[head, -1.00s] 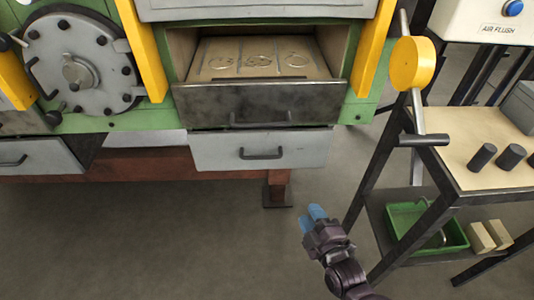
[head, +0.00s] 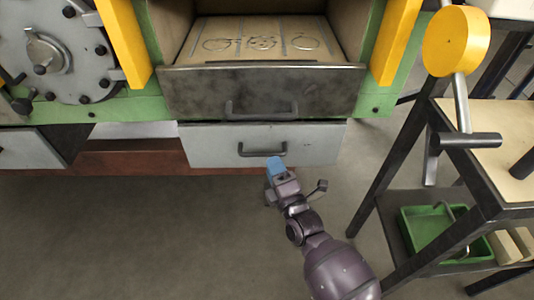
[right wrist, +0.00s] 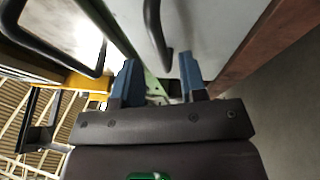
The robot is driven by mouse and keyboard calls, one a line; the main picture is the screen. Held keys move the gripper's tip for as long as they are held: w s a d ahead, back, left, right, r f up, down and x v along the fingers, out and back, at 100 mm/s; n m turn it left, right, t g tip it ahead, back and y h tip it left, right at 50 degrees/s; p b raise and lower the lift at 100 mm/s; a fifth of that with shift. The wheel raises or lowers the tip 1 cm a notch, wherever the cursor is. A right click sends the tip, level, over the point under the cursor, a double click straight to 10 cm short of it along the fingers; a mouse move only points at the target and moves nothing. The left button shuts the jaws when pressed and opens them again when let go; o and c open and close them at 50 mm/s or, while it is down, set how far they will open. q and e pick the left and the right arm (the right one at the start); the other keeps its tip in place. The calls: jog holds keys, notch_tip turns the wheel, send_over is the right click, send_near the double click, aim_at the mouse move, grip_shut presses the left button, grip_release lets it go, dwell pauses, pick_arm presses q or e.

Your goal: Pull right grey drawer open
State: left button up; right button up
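The right grey drawer (head: 215,147) is a light grey front below the dark metal door, with a black bar handle (head: 262,150). My right gripper (head: 275,163) is just below the right part of that handle. In the right wrist view, the two blue fingers of my right gripper (right wrist: 160,68) are apart. The black handle (right wrist: 155,30) runs in the gap between them, near the fingertips; contact cannot be told. The drawer front (right wrist: 205,30) also shows there. My left gripper is not in view.
Above is a dark front (head: 300,88) with its own handle (head: 260,110). Another grey drawer (head: 28,148) is at the left. A bench frame (head: 375,185) with a green bin (head: 425,228) stands at the right. The floor (head: 130,240) below is clear.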

aim_at(267, 153)
jog(key=shift+b+x, duration=0.45)
jog(key=shift+x, duration=2)
grip_shut()
